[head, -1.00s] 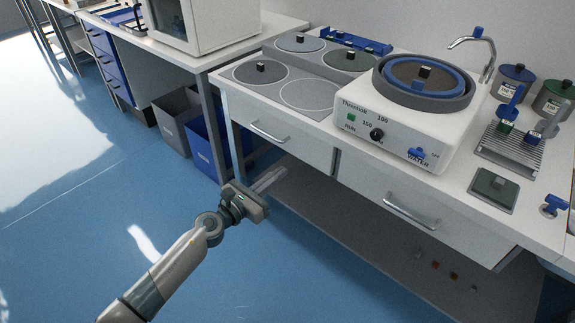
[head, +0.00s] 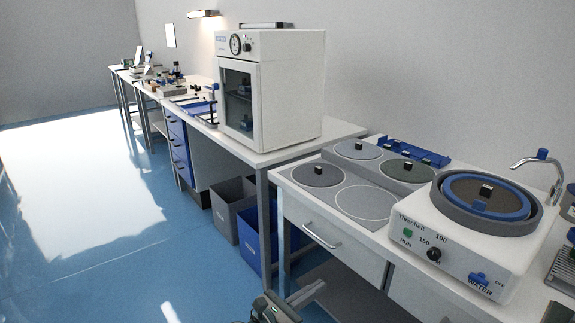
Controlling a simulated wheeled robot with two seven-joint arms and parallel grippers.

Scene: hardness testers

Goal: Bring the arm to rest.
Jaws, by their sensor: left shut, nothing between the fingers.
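My left gripper (head: 292,303) shows at the bottom edge of the head view, low in front of the bench drawers. Its fingers are shut and empty, and it is apart from the bench. Most of the left arm is below the picture. My right gripper is not in view.
The bench drawer front (head: 330,241) is just beyond the gripper. On the bench stand a grinder (head: 462,245) and several round discs (head: 364,202). The blue floor (head: 130,265) at left is clear.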

